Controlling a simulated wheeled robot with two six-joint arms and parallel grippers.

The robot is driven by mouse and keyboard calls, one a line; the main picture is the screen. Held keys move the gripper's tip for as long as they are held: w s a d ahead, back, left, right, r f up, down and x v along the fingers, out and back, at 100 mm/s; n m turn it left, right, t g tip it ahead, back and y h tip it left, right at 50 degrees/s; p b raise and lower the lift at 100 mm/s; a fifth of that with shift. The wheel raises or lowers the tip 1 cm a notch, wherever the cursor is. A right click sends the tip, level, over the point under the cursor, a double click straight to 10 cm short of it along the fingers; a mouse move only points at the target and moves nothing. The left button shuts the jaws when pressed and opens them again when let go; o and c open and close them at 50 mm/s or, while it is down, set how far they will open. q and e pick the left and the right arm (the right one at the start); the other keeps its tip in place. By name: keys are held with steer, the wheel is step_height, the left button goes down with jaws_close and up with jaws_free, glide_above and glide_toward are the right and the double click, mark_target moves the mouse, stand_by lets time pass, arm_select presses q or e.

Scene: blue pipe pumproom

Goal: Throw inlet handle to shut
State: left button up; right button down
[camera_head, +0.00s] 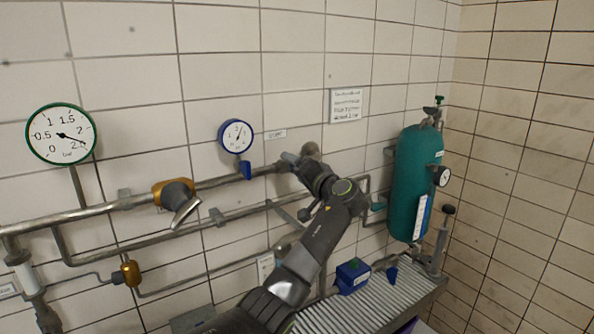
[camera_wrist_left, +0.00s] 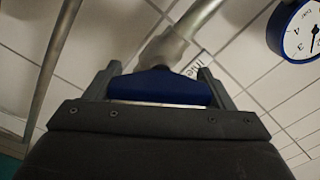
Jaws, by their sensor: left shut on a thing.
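The inlet handle (camera_wrist_left: 160,87) is a blue bar, seen in the left wrist view across the mouth of my left gripper (camera_wrist_left: 158,72), between its two fingers. A grey metal valve body (camera_wrist_left: 165,48) on a pipe sits just beyond it. A wall label (camera_wrist_left: 192,66) beside it is partly hidden. In the head view my left gripper (camera_head: 291,160) is at the wall pipe, right of the blue-rimmed gauge, and covers the handle. The gripper is shut on the handle. My right gripper is not in view.
A blue-rimmed gauge (camera_head: 236,136) and a green-rimmed gauge (camera_head: 61,134) are on the wall. A yellow valve with a metal lever (camera_head: 185,212) is on the left pipe. A teal tank (camera_head: 416,180) stands right. A blue box (camera_head: 352,275) sits on the ribbed bench (camera_head: 360,312).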

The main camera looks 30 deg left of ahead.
arm_select(q)
steer(key=m+p, duration=0.1)
steer(key=m, duration=0.3)
steer(key=shift+f+m+p, duration=0.15)
steer(key=shift+m+p, duration=0.7)
steer(key=shift+m, duration=0.75)
steer(key=o, duration=1)
steer(key=shift+d, duration=0.1)
